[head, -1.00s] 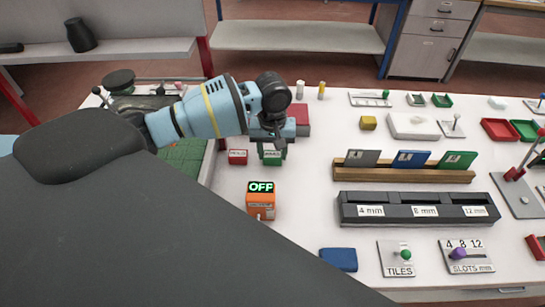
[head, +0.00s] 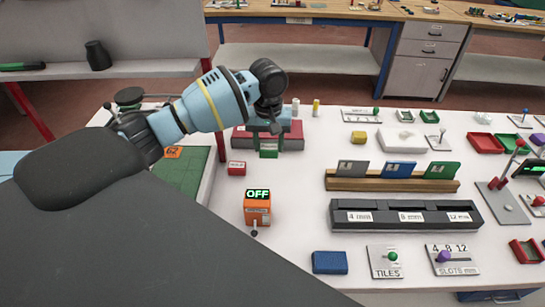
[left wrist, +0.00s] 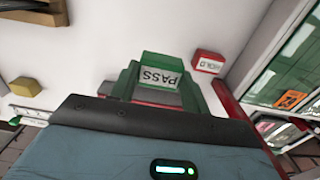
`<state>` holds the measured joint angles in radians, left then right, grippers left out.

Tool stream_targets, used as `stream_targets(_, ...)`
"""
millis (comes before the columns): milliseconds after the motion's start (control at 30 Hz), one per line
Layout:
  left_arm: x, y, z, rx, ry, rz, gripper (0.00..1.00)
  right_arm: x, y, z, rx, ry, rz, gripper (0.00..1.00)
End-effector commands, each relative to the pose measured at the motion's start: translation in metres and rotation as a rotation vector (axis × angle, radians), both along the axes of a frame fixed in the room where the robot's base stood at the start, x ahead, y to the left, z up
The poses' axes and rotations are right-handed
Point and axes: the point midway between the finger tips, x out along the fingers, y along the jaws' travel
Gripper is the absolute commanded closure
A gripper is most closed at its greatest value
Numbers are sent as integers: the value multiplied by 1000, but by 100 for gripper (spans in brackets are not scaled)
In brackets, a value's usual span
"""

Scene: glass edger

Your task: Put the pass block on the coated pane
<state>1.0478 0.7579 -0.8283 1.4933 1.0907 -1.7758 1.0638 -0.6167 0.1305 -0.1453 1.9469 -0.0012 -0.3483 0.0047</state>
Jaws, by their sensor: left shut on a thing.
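The pass block (head: 268,149) is green with a white label. My left gripper (head: 269,133) is shut on it, above the white table. In the left wrist view the block (left wrist: 160,70) sits between the fingers, its PASS label showing upside down. A green mat (head: 187,178) lies left of the block, partly hidden by my left arm. An orange tag (head: 172,152) lies there; it also shows in the left wrist view (left wrist: 290,100) on a glassy greenish surface. I cannot tell for sure which surface is the coated pane. My right gripper is not in view.
The red hold block (head: 237,168) stands between the mat and the pass block. An orange box reading OFF (head: 257,209) stands nearer. A dark red piece (head: 292,133) lies behind the gripper.

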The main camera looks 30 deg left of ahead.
Motion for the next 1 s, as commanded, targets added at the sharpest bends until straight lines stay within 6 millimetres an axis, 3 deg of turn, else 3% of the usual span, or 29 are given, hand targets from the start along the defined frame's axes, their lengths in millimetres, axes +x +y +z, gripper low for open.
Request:
stream_targets(200,4,10,18,1,-1,2,76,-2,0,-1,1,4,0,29)
stream_targets(567,1,4,22,1,-1,-24,76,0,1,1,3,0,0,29)
stream_targets(767,-25,-40,25,1,-3,-175,76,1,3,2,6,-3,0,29)
stream_targets(1000,-83,-100,29,2,-2,-424,76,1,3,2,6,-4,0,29)
